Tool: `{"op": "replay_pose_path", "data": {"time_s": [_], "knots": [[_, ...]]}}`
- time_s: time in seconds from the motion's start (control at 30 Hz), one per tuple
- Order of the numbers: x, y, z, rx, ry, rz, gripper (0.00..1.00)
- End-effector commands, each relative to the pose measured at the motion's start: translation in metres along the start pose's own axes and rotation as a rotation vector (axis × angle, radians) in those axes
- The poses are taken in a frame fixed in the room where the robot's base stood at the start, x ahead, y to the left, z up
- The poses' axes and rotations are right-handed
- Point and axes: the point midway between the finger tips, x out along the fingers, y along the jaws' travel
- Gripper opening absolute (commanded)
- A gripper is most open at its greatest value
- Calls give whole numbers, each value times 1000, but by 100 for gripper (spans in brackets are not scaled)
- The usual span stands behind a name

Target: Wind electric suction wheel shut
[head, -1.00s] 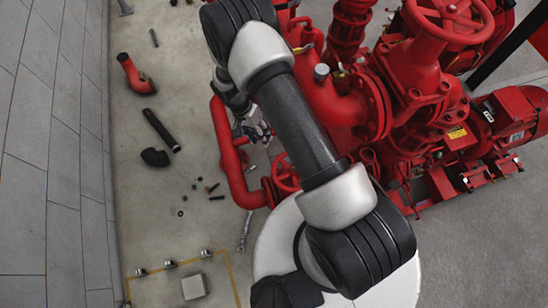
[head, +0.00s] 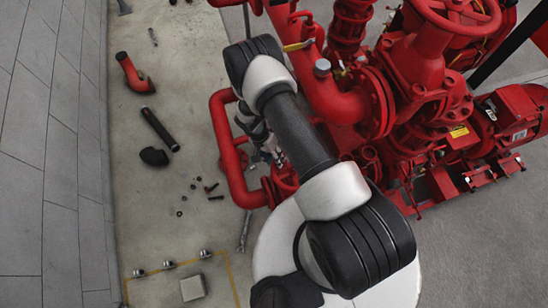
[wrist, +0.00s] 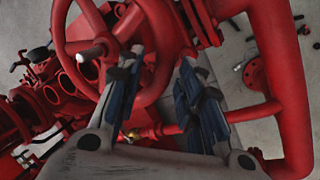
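A red spoked handwheel (wrist: 62,38) fills the upper left of the wrist view, its near rim running behind my left finger. No label shows whether it is the electric suction wheel. In the head view a red handwheel (head: 285,180) shows low beside the pipe, partly hidden by my arm. My gripper (wrist: 160,68) is open, its dark blue-padded fingers spread apart. The left finger overlaps the wheel's rim in the picture; the right finger lies right of it. I cannot tell whether either touches. In the head view my gripper (head: 272,151) is small and partly hidden.
A red pipe loop (head: 222,150) bends around the left of my gripper; it stands at the right in the wrist view (wrist: 289,85). A larger red handwheel (head: 450,18) sits at upper right. Loose pipe pieces (head: 160,129) lie on the open floor at left.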

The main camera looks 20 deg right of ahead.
Motion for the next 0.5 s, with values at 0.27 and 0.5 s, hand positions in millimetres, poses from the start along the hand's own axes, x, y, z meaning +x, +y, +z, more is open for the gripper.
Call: {"op": "replay_pose_path", "data": {"time_s": [0.27, 0.5], "knots": [[0, 0, 0, 0, 0, 0, 29], [0, 0, 0, 0, 0, 0, 13]]}}
